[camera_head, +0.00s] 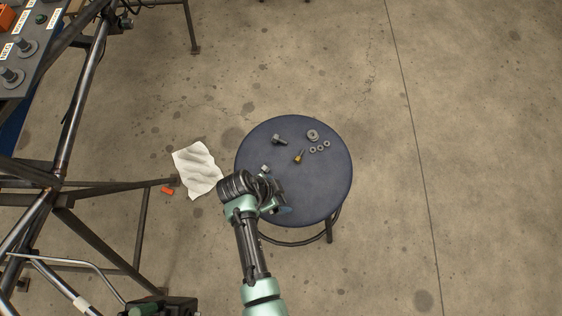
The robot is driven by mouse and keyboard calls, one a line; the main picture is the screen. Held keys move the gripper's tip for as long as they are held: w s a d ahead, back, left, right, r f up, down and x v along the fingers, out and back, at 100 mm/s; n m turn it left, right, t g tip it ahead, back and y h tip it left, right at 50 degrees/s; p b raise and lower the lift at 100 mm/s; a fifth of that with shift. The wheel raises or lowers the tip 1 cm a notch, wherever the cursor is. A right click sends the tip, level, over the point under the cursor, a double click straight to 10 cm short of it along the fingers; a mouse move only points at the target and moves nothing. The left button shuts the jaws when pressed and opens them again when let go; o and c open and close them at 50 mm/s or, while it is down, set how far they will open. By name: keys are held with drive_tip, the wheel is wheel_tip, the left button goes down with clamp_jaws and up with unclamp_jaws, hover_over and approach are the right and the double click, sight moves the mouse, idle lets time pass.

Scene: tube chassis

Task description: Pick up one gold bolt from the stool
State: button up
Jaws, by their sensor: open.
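A round dark-blue stool (325,190) stands in the middle of the view. One gold bolt (299,157) lies on its seat, near the centre. My gripper (276,207) is at the left front part of the seat, below and left of the gold bolt in the picture, and apart from it. My arm's wrist hides most of the gripper, so its fingers are hard to make out. No thing shows between them.
A grey bolt (279,139), a large grey washer (313,135), several small grey rings (320,149) and a small grey nut (265,169) lie on the seat. A white cloth (197,169) lies on the floor. A tube frame (80,110) stands left. Floor to the right is clear.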

drive_tip(key=shift+c, duration=0.2)
drive_tip(key=c, duration=1.4)
